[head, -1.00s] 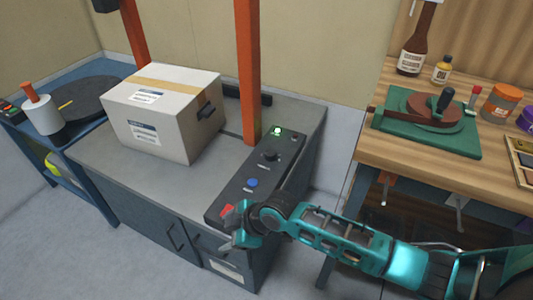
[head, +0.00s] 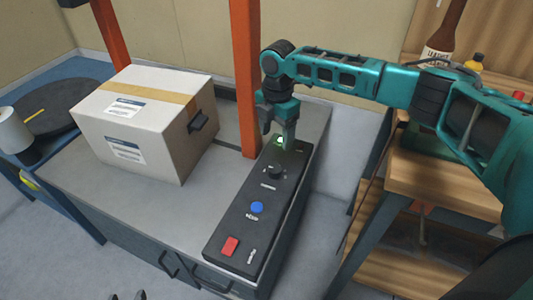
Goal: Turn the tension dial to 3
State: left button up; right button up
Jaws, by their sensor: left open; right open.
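The tension dial appears to be the black round knob (head: 275,172) on the dark control panel (head: 240,228). Its scale and setting are too small to read. My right gripper (head: 278,138) is open and points down over the far end of the panel, just beyond the knob, by the lit green indicator (head: 281,141). It holds nothing, and I cannot tell how high it is above the panel. My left gripper (head: 128,297) shows only its fingertips at the bottom edge, apart and empty, far from the panel.
A blue button (head: 257,207) and a red button (head: 230,246) sit nearer on the panel. An orange post (head: 245,80) stands close left of the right gripper. A taped cardboard box (head: 150,118) rests on the grey machine top (head: 65,175). A wooden bench (head: 440,185) stands right.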

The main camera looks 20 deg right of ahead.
jog(key=b, duration=0.1)
send_over(275, 168)
notch_tip(275, 168, down, 6)
jog(key=shift+s+r, duration=0.1)
jog(key=shift+s, duration=0.05)
notch_tip(275, 168, down, 6)
jog(key=shift+r+b, duration=0.1)
jog(key=shift+b, duration=0.7)
pick_arm(q)
jog(key=shift+s+d+f, duration=0.1)
jog(key=shift+d+f, duration=0.5)
jog(key=shift+f, duration=0.2)
pick_arm(e)
jog(key=shift+f, duration=0.55)
jog(key=shift+c, duration=0.4)
jog(key=c, duration=1)
pick_arm(q)
jog(key=shift+s+f, duration=0.15)
jog(key=shift+s, duration=0.1)
